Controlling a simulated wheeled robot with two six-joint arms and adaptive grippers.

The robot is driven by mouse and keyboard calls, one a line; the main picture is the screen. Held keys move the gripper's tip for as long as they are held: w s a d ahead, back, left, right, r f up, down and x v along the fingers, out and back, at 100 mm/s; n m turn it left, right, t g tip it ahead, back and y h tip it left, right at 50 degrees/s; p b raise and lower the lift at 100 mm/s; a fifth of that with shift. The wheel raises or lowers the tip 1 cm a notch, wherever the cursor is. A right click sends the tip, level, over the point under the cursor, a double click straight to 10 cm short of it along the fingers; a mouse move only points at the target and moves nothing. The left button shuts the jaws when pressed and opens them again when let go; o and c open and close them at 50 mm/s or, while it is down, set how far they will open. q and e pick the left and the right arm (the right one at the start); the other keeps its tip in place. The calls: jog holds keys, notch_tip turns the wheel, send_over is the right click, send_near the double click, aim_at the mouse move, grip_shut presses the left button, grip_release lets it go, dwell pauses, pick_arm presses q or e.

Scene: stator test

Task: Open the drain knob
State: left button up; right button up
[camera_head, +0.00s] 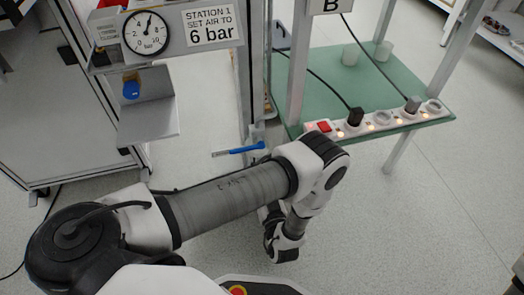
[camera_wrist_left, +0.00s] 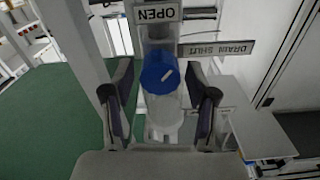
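In the left wrist view a blue round knob (camera_wrist_left: 158,72) with a short white slanted mark on its face sits at the end of a pale, translucent cylinder (camera_wrist_left: 166,108). An upside-down OPEN label (camera_wrist_left: 158,12) is above the knob, and an upside-down DRAIN SHUT label (camera_wrist_left: 217,48) is to its upper right. The mark slants toward the upper right. My left gripper (camera_wrist_left: 160,98) is open, with one finger on each side of the knob and cylinder. Gaps show beside the knob.
In the head view a gauge (camera_head: 146,33) and a 6 bar sign (camera_head: 211,25) stand upper left, above another blue part (camera_head: 131,89). A green table (camera_head: 325,85) carries a power strip (camera_head: 384,118) with plugs.

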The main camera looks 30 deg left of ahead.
pick_arm(q)
jog(key=c, duration=0.7)
jog(key=shift+r+n+p, duration=0.2)
jog(key=shift+n+p, duration=0.7)
jog(key=shift+p, duration=0.25)
jog(key=shift+n+p, duration=1.1)
jog(key=shift+p, duration=0.1)
jog(key=shift+n+p, duration=0.95)
jog(key=shift+n, duration=0.15)
jog(key=shift+a+f+n+p, duration=0.1)
jog(key=shift+f+n+p, duration=0.1)
jog(key=shift+n+p, duration=0.65)
